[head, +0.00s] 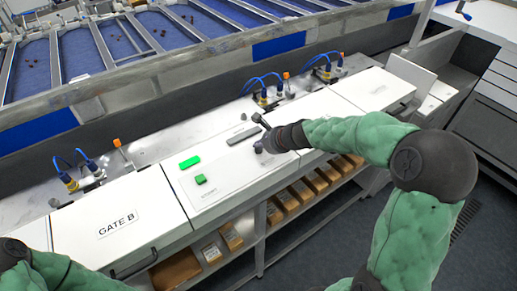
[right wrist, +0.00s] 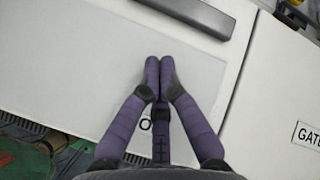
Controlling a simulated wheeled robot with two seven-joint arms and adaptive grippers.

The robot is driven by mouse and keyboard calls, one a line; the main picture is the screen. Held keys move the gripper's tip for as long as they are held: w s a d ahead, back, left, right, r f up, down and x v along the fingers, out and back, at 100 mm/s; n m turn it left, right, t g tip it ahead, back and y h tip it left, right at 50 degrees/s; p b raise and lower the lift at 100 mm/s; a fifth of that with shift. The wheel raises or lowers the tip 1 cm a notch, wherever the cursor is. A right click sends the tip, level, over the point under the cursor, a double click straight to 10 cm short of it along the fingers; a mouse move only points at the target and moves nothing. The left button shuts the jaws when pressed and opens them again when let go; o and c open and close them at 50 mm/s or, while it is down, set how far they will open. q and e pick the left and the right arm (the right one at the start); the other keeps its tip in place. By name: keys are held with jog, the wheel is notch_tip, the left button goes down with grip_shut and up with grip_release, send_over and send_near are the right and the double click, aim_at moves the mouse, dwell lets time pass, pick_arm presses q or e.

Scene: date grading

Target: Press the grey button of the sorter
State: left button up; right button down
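The sorter's white control panel (head: 222,178) carries a green button (head: 200,179), a lit green rectangle (head: 189,162) and a flat grey bar (head: 242,135). My right gripper (head: 260,147) is over the panel's right part, near the grey bar. In the right wrist view its fingers (right wrist: 160,68) are together, with nothing seen between them, over bare white panel below the bar (right wrist: 190,14). I cannot make out the grey button; the gripper may hide it. Part of a printed label shows beside the fingers. I cannot tell whether the tips touch the panel. My left gripper is not visible.
A white lid marked GATE B (head: 117,222) is left of the panel, and another lid (head: 375,88) is to the right. Blue hoses and orange-topped fittings (head: 263,95) stand behind. Boxes (head: 302,191) fill the shelf below. Blue-bedded lanes (head: 135,35) lie at the back.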

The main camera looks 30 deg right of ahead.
aim_at(260, 150)
jog(key=shift+f, duration=0.25)
jog(key=shift+r, duration=0.15)
dwell(0.3)
jog(key=shift+r+p, duration=0.7)
jog(key=shift+r, duration=0.05)
notch_tip(260, 150, up, 5)
jog(key=p, duration=0.5)
jog(key=shift+r, duration=0.1)
dwell(0.6)
